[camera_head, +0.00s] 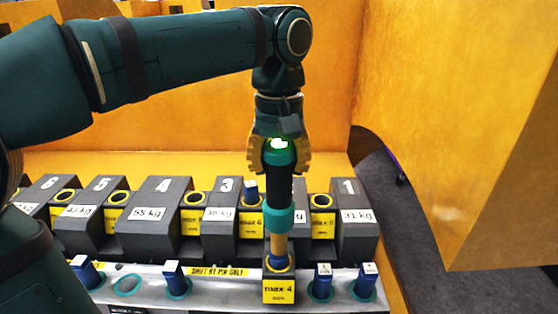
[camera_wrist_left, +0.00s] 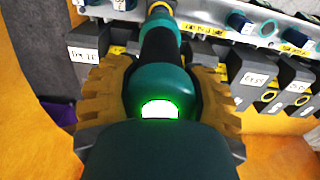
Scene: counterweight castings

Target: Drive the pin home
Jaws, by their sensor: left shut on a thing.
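My left gripper (camera_head: 279,158) is shut around a tool (camera_head: 278,190) with a teal cap, black grip, teal collar and tan lower end. A green light glows at its top. The tool stands nearly upright, its tan end at the blue top of a yellow block (camera_head: 278,291) marked "max 4". I cannot tell whether that blue part is a pin or a ring, or whether the tool presses on it. A blue pin (camera_head: 250,188) stands in another yellow block behind. In the left wrist view, the tool (camera_wrist_left: 156,45) points away between the yellow fingers. My right gripper is not in view.
Dark grey numbered castings (camera_head: 158,200) with weight labels stand in a row, yellow sockets between them. In front, a metal rail (camera_head: 215,290) holds several labelled blue pins (camera_head: 322,277) and one empty teal-ringed hole (camera_head: 128,285). An orange-yellow wall (camera_head: 480,110) rises at right.

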